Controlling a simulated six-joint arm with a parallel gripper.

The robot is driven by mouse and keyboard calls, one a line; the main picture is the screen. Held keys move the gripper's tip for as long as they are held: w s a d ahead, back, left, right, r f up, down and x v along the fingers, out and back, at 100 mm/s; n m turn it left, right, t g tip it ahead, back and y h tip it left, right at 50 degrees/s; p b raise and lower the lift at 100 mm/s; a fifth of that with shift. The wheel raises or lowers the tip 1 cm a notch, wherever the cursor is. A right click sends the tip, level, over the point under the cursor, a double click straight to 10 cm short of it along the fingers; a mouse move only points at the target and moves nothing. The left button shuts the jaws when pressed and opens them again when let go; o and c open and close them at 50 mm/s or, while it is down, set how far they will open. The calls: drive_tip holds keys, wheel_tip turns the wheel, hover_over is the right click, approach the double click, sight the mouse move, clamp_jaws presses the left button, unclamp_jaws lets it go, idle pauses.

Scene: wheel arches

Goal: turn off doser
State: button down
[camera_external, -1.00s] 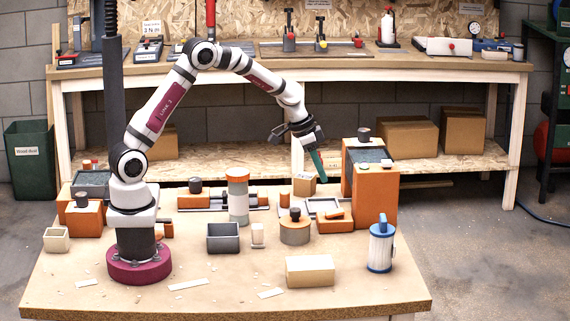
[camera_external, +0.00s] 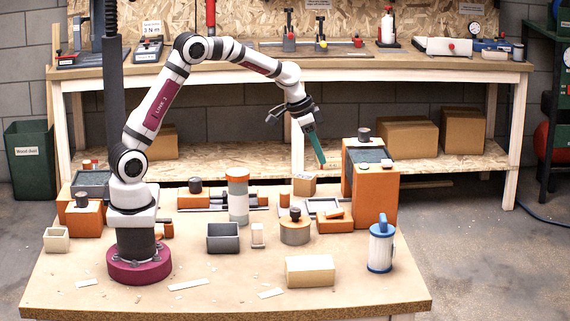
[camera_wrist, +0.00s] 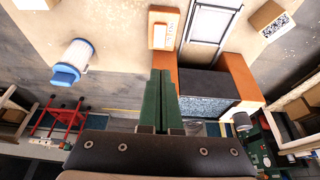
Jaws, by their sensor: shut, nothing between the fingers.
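No thing in view carries a readable doser label, so I cannot tell for sure which one is the doser. A low orange box (camera_external: 335,225) with an orange rocker-like piece on top stands on the table left of the orange arch (camera_external: 376,197). An orange box with a white and orange switch plate (camera_wrist: 164,29) shows at the top of the wrist view, beyond my fingertips. My gripper (camera_external: 322,162) has green fingers, pressed together and empty, pointing down in the air above and left of the arch. In the wrist view the fingers (camera_wrist: 160,78) touch nothing.
A blue-lidded white canister (camera_external: 381,247) stands at the right front. A grey-orange round pot (camera_external: 295,231), a tall white cylinder with orange bands (camera_external: 238,200) and a pale block (camera_external: 310,271) stand nearby. The arch's dark top (camera_wrist: 208,84) lies right of my fingers in the wrist view.

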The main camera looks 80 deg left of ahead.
sight(333, 211)
drive_tip(key=x, duration=1.4)
drive_tip(key=shift+s+f, duration=0.1)
drive_tip(key=shift+s, duration=0.25)
drive_tip(key=shift+w+f, duration=0.15)
drive_tip(key=shift+f, duration=0.15)
drive_tip(key=shift+s+f, duration=0.15)
drive_tip(key=shift+s, duration=0.75)
drive_tip(key=w+v, duration=0.1)
drive_tip(key=v, duration=1.3)
drive_tip(key=shift+r, duration=0.3)
